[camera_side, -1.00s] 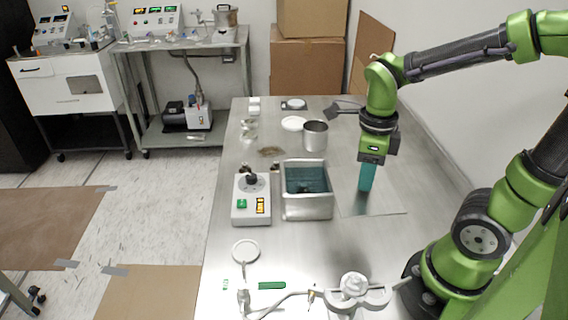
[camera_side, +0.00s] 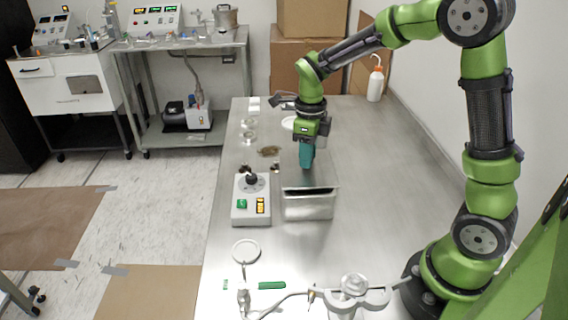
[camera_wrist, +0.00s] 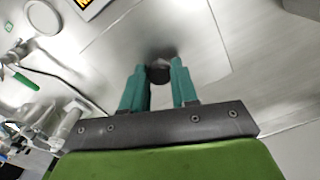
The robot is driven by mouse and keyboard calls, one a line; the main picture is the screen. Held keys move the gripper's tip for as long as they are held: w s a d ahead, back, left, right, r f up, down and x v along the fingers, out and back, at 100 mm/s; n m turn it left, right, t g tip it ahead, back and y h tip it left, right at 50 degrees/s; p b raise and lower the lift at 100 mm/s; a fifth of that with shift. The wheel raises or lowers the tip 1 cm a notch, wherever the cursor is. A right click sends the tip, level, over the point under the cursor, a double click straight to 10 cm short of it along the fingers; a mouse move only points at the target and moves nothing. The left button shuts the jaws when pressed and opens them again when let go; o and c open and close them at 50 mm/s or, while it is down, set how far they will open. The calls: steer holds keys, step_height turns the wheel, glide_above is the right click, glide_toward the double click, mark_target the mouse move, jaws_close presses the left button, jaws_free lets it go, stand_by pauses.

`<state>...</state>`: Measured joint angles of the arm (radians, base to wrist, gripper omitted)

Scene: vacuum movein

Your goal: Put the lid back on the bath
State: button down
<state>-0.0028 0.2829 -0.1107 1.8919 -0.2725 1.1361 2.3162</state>
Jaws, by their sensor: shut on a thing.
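The bath (camera_side: 308,208) is a square metal box in the middle of the table, beside the white control unit. The lid (camera_side: 322,178), a thin flat metal plate, is over the bath's opening and hides its inside. A thin dark band shows under the lid's front edge; I cannot tell if the lid touches the rim. My gripper (camera_side: 306,166) points down above the lid, its teal fingers shut on the lid's knob. In the wrist view, the dark round knob (camera_wrist: 160,72) sits between the fingertips (camera_wrist: 160,84), with the pale lid (camera_wrist: 110,58) spread around it.
The white control unit (camera_side: 251,200) stands close to the left of the bath. A white dish (camera_side: 246,251) and a green bar (camera_side: 272,285) lie in front, near clamp hardware (camera_side: 354,290). A wash bottle (camera_side: 375,84) stands at the back right. The table's right side is clear.

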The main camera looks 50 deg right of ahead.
steer(key=shift+f, duration=0.8)
steer(key=shift+f, duration=0.25)
steer(key=c, duration=0.9)
jaws_free()
steer(key=shift+o, duration=0.2)
